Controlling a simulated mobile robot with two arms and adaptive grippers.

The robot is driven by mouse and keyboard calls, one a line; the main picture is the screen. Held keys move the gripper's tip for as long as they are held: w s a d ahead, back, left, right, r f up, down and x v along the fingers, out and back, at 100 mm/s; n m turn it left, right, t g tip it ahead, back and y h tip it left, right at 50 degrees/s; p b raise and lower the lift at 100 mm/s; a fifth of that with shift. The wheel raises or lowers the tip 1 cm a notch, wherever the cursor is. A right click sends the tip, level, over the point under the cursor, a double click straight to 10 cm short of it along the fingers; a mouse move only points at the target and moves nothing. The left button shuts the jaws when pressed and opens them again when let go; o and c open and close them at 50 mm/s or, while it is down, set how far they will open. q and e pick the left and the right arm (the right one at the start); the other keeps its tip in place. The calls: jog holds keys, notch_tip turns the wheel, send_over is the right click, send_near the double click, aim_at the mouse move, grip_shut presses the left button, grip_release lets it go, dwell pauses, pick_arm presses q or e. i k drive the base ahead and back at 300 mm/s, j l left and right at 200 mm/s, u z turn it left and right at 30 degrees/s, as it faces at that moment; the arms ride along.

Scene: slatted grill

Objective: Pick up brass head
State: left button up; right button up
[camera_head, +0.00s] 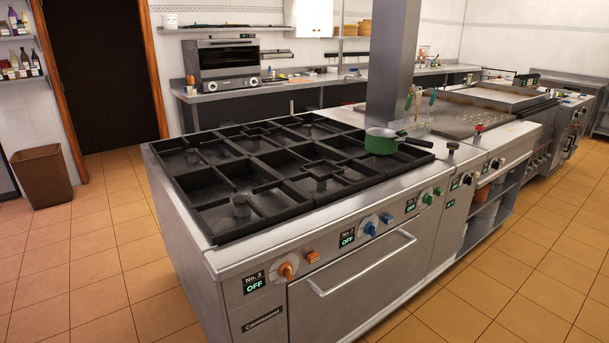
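I cannot make out a brass head for certain in the head view. Small tools with coloured handles (432,97) stand by the steel column, too small to tell their heads. A red-topped item (479,129) sits at the counter's front edge, and a dark knob-like item (453,147) is to its left; I cannot tell what either is. Neither of my grippers is in view.
A stove (300,165) with black grates fills the middle, with a green pan (381,141) at its right. A steel column (393,60) rises behind the pan. A brown bin (42,176) stands at left. Tiled floor (510,270) is clear in front.

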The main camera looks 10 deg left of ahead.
aim_at(453, 146)
jog(key=i+l+z, duration=0.6)
jog(key=i+z, duration=0.2)
jog(key=i, duration=0.25)
jog(key=i+z, duration=0.4)
jog(key=i, duration=0.2)
jog(key=i+u, duration=0.1)
jog(key=i, duration=0.7)
jog(key=i+l, duration=0.2)
jog(key=i, duration=0.6)
jog(key=j+u, duration=0.05)
